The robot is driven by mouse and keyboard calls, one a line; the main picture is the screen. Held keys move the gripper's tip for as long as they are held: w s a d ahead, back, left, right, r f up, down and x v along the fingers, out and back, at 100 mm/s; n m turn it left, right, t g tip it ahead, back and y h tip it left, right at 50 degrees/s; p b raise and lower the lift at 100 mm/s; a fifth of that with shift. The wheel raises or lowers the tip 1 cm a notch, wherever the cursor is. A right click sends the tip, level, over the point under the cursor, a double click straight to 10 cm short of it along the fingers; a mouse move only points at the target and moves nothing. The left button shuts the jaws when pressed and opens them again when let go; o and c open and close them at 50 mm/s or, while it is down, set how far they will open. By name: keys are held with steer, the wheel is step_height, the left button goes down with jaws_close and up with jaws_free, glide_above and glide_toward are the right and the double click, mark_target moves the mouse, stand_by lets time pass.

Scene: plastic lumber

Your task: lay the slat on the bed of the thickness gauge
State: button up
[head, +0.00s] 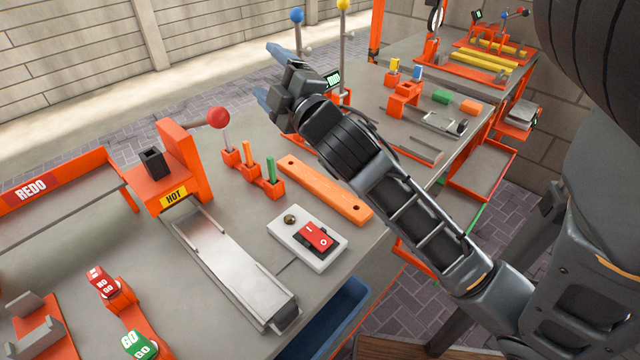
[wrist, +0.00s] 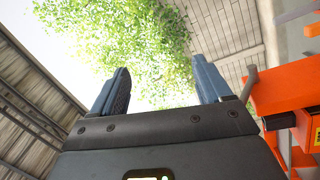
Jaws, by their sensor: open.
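An orange slat (head: 325,189) with a hole near each end lies flat on the grey bench, right of the coloured pegs. My gripper (head: 268,75) is raised above the bench's far side, up and left of the slat and apart from it. In the wrist view my gripper (wrist: 160,78) shows two blue fingers spread apart with nothing between them.
An orange press marked HOT (head: 174,196) with a metal chute (head: 235,265) stands left of the slat. A white switch box (head: 307,240) is just in front of it. Levers with blue (head: 297,15) and yellow (head: 343,5) knobs rise beyond my gripper. Orange fixtures (head: 405,97) occupy the bench beyond my arm.

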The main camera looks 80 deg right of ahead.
steer(key=s+d+r+m+g+h, duration=0.3)
steer(key=s+d+r+m+g, duration=0.15)
steer(key=d+g, duration=0.2)
steer(key=s+d+r+m+g+h, duration=0.3)
steer(key=s+d+r+g, duration=0.15)
steer(key=d, duration=0.35)
steer(key=s+d+f+m+g+y, duration=0.2)
steer(key=s+m+g, duration=0.1)
steer(key=s+g, duration=0.15)
steer(key=s+d+f+m+g+y, duration=0.2)
steer(key=s+g+y, duration=0.1)
steer(key=s+g, duration=0.15)
steer(key=t+y+p, duration=0.1)
steer(key=t+y, duration=0.4)
steer(key=y, duration=1)
glide_above(321, 184)
steer(key=f, duration=1.3)
steer(key=s+f, duration=0.1)
steer(key=f, duration=0.6)
steer(key=shift+w+a+f, duration=0.1)
steer(key=shift+w+f, duration=0.05)
steer(key=shift+f, duration=0.1)
steer(key=shift+w+f+p, duration=0.2)
steer(key=shift+f+p, duration=0.05)
steer(key=shift+f, duration=1.55)
steer(key=shift+w+f+p, duration=0.15)
steer(key=shift+f+p, duration=0.1)
steer(key=shift+f, duration=1.5)
steer(key=shift+c, duration=0.3)
